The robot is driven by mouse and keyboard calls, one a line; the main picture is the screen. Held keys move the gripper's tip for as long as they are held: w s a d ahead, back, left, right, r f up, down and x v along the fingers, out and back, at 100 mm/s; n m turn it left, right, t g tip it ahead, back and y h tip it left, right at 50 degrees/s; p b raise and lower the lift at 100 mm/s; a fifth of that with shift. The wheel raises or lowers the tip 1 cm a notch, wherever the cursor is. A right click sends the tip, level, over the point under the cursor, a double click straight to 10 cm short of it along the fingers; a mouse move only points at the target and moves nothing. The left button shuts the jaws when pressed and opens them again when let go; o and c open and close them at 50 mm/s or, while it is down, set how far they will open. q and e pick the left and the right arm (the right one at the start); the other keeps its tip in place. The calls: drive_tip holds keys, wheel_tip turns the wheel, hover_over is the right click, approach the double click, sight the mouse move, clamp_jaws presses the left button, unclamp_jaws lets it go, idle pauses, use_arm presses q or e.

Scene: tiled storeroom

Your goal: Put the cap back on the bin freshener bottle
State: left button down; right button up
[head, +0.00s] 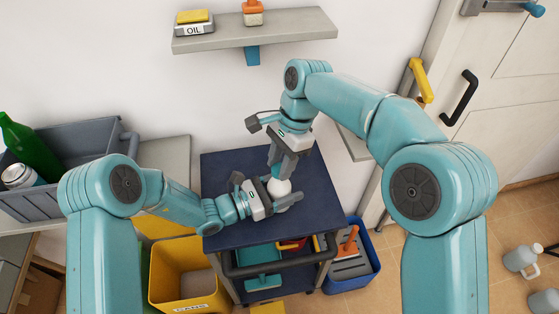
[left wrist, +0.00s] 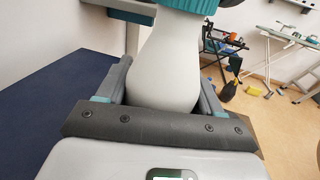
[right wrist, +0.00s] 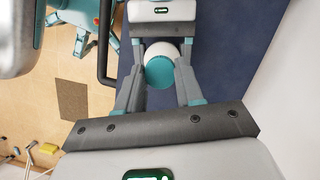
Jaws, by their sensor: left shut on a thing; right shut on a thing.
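The white bin freshener bottle (head: 279,188) is above the dark blue cart top (head: 225,172), between the fingers of my left gripper (head: 274,193). My left gripper is shut on its body, which fills the left wrist view (left wrist: 165,65). The teal cap (left wrist: 187,5) shows at the bottle's neck, cut off by the picture's top edge. My right gripper (head: 278,168) reaches down from above and is shut on the cap, which also shows between its fingertips in the right wrist view (right wrist: 160,72). The cap sits over the neck; whether it is fully seated I cannot tell.
A grey crate (head: 85,140) with a green bottle (head: 30,145) stands at left. A yellow bin (head: 185,275) and a blue bin (head: 365,270) flank the cart. The cart top's back left is clear.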

drive_tip(key=m, duration=0.2)
drive_tip(key=m+t, duration=0.1)
drive_tip(key=m, duration=0.2)
drive_tip(key=shift+s+t+y, duration=0.2)
drive_tip(key=shift+t+y, duration=0.1)
drive_tip(key=m, duration=0.3)
drive_tip(key=shift+m+t, duration=0.4)
drive_tip(key=o, duration=1)
drive_tip(key=shift+r, duration=2.25)
drive_tip(key=shift+c, duration=0.3)
